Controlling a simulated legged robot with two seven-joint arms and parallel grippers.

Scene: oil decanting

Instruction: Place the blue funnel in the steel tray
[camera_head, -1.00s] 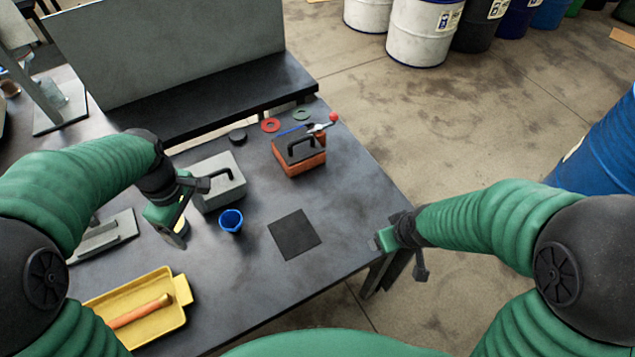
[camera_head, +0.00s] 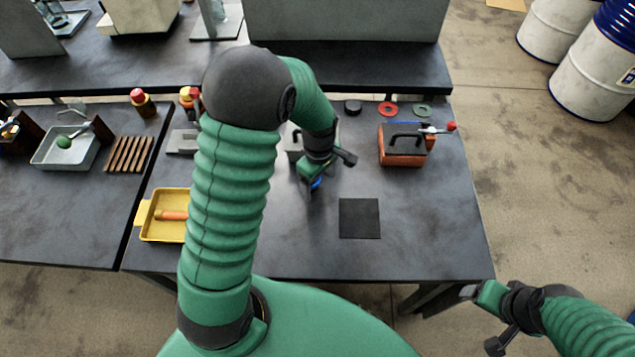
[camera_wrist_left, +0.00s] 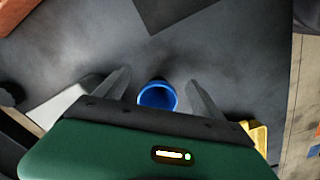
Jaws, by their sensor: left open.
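The blue funnel (camera_head: 316,183) stands on the black workbench, mostly hidden under my left gripper (camera_head: 309,189) in the head view. In the left wrist view the funnel (camera_wrist_left: 158,97) shows as a round blue rim between the two spread fingers of my left gripper (camera_wrist_left: 159,78). The left gripper is open, and I cannot tell whether a finger touches the funnel. The steel tray (camera_head: 58,164) is on the left-hand bench and holds a green-tipped utensil. My right gripper (camera_head: 472,293) is off the bench's front right corner; its jaws are unclear.
A yellow tray (camera_head: 146,226) with an orange-handled tool lies left of the funnel. A black square mat (camera_head: 359,218) lies to the right, with an orange box (camera_head: 401,152) behind it. A wooden slatted rack (camera_head: 129,154) is beside the steel tray. A gap separates the benches.

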